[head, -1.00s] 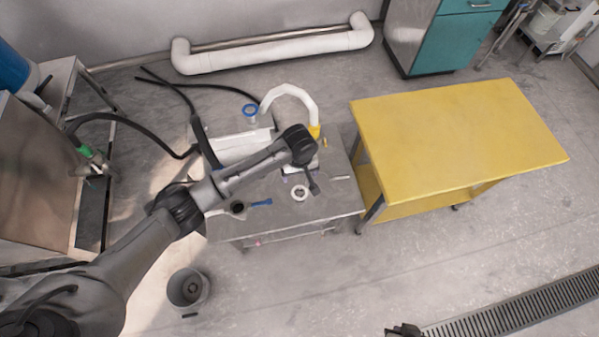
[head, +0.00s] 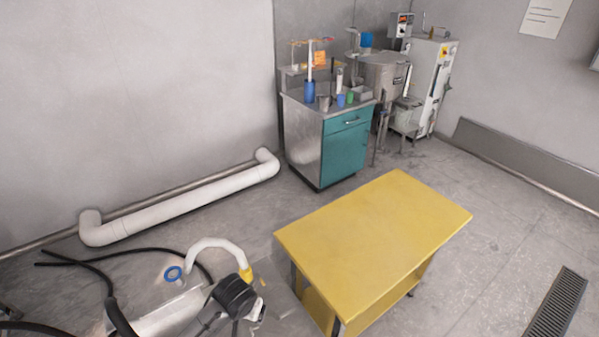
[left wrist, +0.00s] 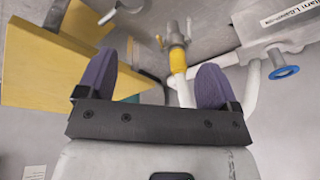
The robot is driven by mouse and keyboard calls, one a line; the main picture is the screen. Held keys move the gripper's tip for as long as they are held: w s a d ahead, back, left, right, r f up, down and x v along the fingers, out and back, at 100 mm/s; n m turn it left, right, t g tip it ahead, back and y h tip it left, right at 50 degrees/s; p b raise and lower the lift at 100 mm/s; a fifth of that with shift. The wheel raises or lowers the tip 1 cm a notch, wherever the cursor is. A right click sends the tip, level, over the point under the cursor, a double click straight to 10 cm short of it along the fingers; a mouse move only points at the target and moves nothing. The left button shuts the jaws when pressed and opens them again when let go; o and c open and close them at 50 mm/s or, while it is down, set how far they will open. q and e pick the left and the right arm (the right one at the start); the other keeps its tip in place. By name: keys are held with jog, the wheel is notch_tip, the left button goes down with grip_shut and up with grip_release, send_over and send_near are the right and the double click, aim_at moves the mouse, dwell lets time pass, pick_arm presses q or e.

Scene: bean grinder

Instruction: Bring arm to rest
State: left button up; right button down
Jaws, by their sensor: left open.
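My left arm comes in at the bottom of the head view, and its dark wrist (head: 235,297) is beside the white curved pipe with a yellow collar. My left gripper (left wrist: 155,82) shows in the left wrist view with two purple fingers wide apart and nothing between them touching both. Beyond the fingers are the white pipe's yellow collar (left wrist: 178,62) and a blue ring (left wrist: 283,72). The pipe (head: 222,247) and blue ring (head: 174,273) also show in the head view. My right gripper is not in view.
A yellow table (head: 375,245) with a bare top stands right of the arm. A teal-fronted cabinet (head: 345,150) with bottles stands behind. Black hoses (head: 75,262) and a white floor pipe (head: 185,200) lie at left.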

pick_arm(q)
jog(key=s+r+m+t+h, duration=0.3)
jog(key=r+t, duration=0.4)
jog(key=r, duration=0.9)
jog(key=s+a+f+n+g+y, duration=0.1)
jog(key=s+a+f+g, duration=0.1)
jog(key=s+f, duration=0.6)
jog(key=s+a+f+n+g+y, duration=0.1)
jog(key=s+a+f+n+g, duration=0.15)
jog(key=s, duration=1.05)
jog(key=s+a+f+g, duration=0.2)
jog(key=s+a+f, duration=0.1)
jog(key=s+f, duration=0.55)
notch_tip(320, 180, up, 30)
jog(key=s+p, duration=0.1)
jog(key=p, duration=2.8)
jog(key=shift+s+d+r, duration=0.1)
